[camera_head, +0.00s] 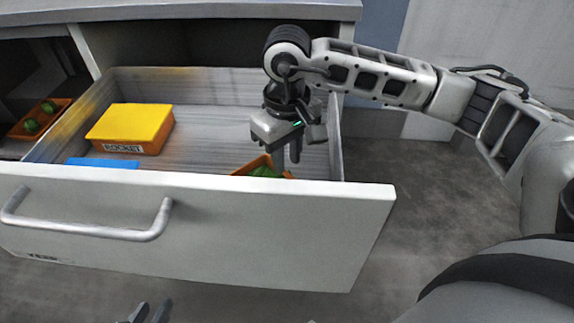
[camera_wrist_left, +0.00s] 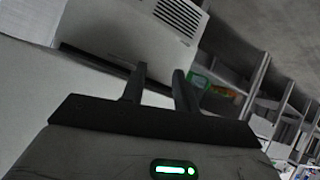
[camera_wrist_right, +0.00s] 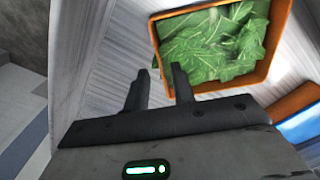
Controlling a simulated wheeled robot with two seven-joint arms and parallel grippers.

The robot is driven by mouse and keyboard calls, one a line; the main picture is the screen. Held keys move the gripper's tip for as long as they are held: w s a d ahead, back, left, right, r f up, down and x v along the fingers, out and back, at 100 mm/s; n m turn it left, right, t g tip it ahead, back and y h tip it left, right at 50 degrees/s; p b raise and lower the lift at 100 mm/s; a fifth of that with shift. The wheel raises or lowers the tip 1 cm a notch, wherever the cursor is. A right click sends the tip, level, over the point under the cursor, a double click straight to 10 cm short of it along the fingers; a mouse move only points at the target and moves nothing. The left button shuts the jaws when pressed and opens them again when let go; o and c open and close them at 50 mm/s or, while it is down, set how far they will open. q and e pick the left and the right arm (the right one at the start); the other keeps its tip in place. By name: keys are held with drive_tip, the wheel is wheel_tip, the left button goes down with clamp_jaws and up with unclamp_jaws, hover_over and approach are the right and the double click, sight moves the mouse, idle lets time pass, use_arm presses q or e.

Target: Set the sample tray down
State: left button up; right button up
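The orange sample tray (camera_head: 249,164) holds green leaves and is inside the open drawer, partly hidden by the drawer front. In the right wrist view the tray (camera_wrist_right: 280,35) lies just beyond my fingers, with its near-left corner close to the fingertips. My right gripper (camera_head: 287,156) reaches down into the drawer at the tray. Its fingers look apart, and the right fingertip overlaps the tray's edge in view. I cannot tell whether they touch the tray. My left gripper (camera_head: 148,312) is open and empty in front of the drawer, low in the head view.
The drawer (camera_head: 290,220) is pulled out, with a bar handle (camera_head: 90,229). Inside are an orange box with a yellow lid (camera_head: 132,122), marked ROCKET, and a blue item (camera_head: 102,162). Another orange tray (camera_head: 58,106) with greens stands at far left. The drawer's middle floor is clear.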

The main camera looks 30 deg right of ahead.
use_arm(q)
drive_tip(key=shift+w+a+f+g+y+p, duration=0.15)
drive_tip(key=shift+a+f+g+y+p, duration=0.15)
drive_tip(key=shift+f+p, duration=0.25)
use_arm(e)
wheel_tip(320, 180, up, 8)
drive_tip(key=shift+f, duration=0.25)
